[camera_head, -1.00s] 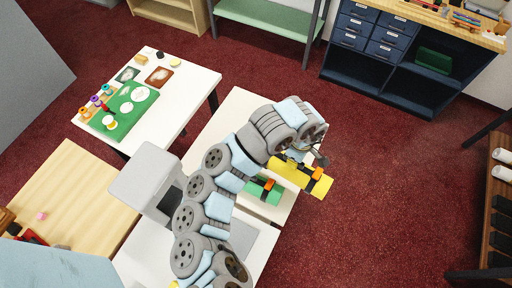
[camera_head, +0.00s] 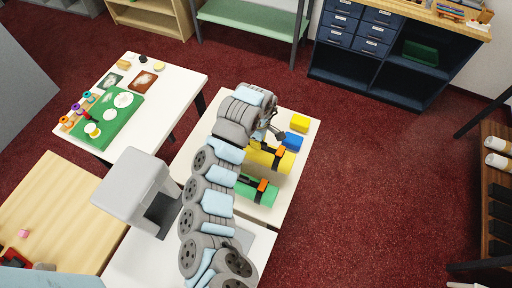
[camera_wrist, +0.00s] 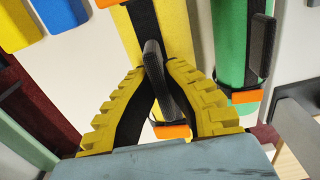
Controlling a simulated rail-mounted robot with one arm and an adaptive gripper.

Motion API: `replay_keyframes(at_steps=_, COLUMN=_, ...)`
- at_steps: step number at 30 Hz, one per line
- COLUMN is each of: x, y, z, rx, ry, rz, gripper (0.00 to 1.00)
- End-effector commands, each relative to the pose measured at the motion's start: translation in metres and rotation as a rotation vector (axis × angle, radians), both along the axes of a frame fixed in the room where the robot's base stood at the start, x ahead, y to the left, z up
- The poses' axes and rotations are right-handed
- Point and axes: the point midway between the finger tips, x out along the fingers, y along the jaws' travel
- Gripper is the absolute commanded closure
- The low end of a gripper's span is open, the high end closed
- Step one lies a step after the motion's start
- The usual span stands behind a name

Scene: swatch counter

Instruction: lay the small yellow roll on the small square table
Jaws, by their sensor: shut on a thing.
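The yellow roll (camera_head: 262,159) has dark straps, orange tabs and a black handle. My gripper (camera_wrist: 160,62) is shut on this black handle (camera_wrist: 155,88), at the roll's side; the gripper is partly hidden in the head view (camera_head: 272,133). The roll is over the white table (camera_head: 216,128) beside a similar green roll (camera_head: 257,192). I cannot tell whether it touches the tabletop. In the wrist view the yellow roll (camera_wrist: 168,28) lies just beyond my fingers, with the green roll (camera_wrist: 231,38) to its right. My arm hides much of the table.
A small yellow block (camera_head: 299,123) and a blue block (camera_head: 292,141) lie at the table's far right end. A grey boxy machine (camera_head: 132,182) stands left of my arm. Another white table (camera_head: 178,78) bears a green mat (camera_head: 103,127). A pale wooden table (camera_head: 60,205) is front left.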

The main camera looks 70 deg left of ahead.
Motion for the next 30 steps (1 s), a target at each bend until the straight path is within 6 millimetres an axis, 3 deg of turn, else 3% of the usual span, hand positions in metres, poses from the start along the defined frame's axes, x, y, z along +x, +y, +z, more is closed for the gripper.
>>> replay_keyframes(at_steps=13, x=-0.003, y=0.014, z=-0.017, rx=0.001, ry=-0.001, rz=0.000, gripper=1.00)
replay_keyframes(at_steps=20, x=-0.003, y=0.014, z=-0.046, rx=0.000, ry=-0.001, rz=-0.001, gripper=1.00)
replay_keyframes(at_steps=30, x=-0.003, y=0.014, z=-0.048, rx=0.001, ry=-0.002, rz=0.000, gripper=1.00)
